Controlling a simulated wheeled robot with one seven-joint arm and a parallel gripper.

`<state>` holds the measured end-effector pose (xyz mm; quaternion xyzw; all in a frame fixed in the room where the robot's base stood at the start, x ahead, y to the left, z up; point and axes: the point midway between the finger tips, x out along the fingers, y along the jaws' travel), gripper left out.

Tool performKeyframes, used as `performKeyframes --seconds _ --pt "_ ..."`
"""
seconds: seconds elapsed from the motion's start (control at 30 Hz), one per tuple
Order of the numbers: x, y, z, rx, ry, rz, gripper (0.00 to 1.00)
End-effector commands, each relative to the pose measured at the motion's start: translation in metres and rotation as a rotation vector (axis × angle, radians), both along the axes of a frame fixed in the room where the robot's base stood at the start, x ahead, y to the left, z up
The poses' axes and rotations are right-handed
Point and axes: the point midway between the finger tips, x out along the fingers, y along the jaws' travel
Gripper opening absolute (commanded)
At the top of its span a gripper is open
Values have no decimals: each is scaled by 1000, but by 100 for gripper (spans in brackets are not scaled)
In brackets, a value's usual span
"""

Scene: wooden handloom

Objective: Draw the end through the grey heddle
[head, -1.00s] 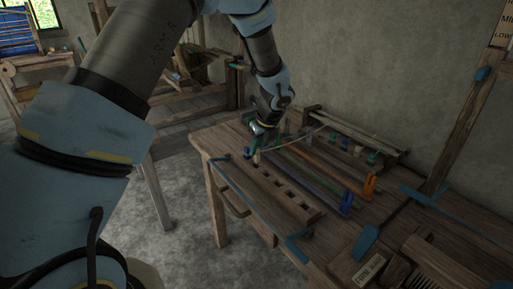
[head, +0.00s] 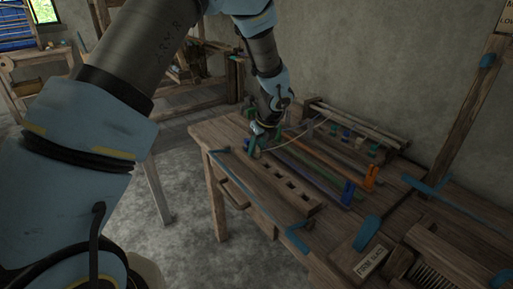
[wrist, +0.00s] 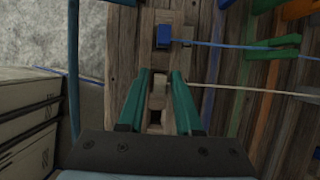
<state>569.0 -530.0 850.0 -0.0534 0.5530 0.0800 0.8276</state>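My gripper (wrist: 163,92) has two green fingers pointing down over a wooden bar with slots (wrist: 142,52). A cream thread (wrist: 240,89) runs right from behind the right finger; in the head view the thread (head: 306,134) arcs from my gripper toward the back of the table. A blue block (wrist: 163,35) sits on the bar beyond the fingertips, with a blue thread running right. I cannot pick out a grey heddle.
The slotted bar (head: 283,185) lies along the table's front. Behind it lie coloured strips with blue and orange (head: 371,176) clips at their right ends. A wooden rack (head: 357,128) stands at the back by the wall. A blue-capped post and a comb stand at right.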

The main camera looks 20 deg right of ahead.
Motion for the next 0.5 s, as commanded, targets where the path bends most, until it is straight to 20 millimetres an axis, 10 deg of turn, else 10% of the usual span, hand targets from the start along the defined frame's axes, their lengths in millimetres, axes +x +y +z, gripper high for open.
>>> performKeyframes --seconds 0.5 --pt "-3 -2 9 -4 -2 -1 51"
